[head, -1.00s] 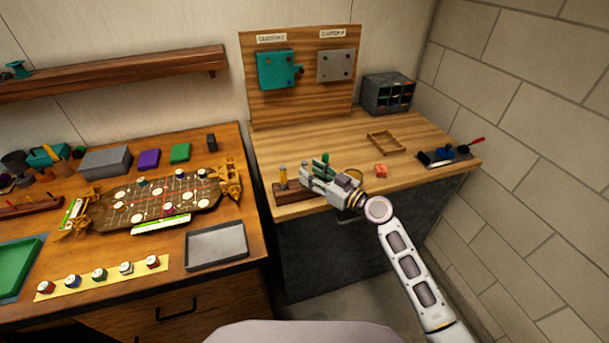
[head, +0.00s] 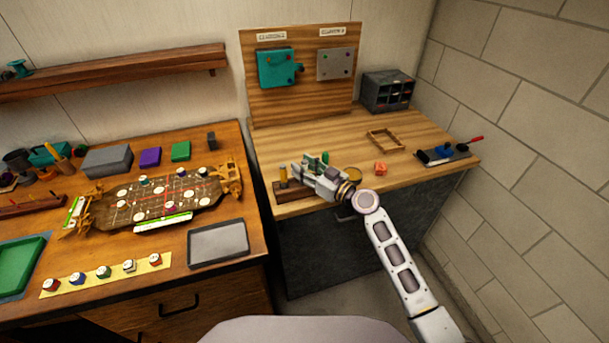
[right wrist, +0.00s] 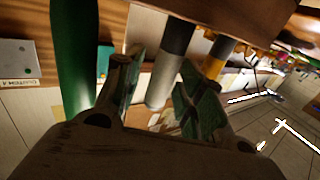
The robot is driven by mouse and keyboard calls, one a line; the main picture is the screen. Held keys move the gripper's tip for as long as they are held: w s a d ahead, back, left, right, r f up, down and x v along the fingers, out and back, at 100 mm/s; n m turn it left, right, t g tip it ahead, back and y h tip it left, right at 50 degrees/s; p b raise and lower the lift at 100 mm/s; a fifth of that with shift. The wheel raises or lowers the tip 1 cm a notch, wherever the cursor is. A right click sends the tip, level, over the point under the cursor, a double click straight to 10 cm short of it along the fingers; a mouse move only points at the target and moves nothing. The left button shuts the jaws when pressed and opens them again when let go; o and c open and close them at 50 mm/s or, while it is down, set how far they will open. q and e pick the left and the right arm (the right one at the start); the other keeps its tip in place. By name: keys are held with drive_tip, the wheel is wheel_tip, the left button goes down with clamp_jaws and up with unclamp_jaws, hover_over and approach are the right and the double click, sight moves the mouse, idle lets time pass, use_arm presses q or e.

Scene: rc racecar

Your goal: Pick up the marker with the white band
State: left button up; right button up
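A wooden holder (head: 290,192) stands at the front left of the right workbench. A yellow marker (head: 283,175) with a dark end stands in it; it also shows in the right wrist view (right wrist: 215,62). A green marker (head: 325,157) stands behind my right gripper and shows large at the left of the wrist view (right wrist: 72,60). The marker with the white band (right wrist: 165,80) has a dark end and a pale body. In the wrist view it stands between the fingers of my right gripper (right wrist: 160,92), which look open with gaps beside it. My left gripper is out of view.
A round yellow ring or dish (head: 353,173) and an orange-red block (head: 380,169) lie right of the gripper. A wooden frame (head: 386,142) and a tool tray (head: 443,157) are farther right. The upright board (head: 300,105) stands behind.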

clamp_jaws()
drive_tip(key=shift+r, duration=0.15)
drive_tip(key=shift+r, duration=4.85)
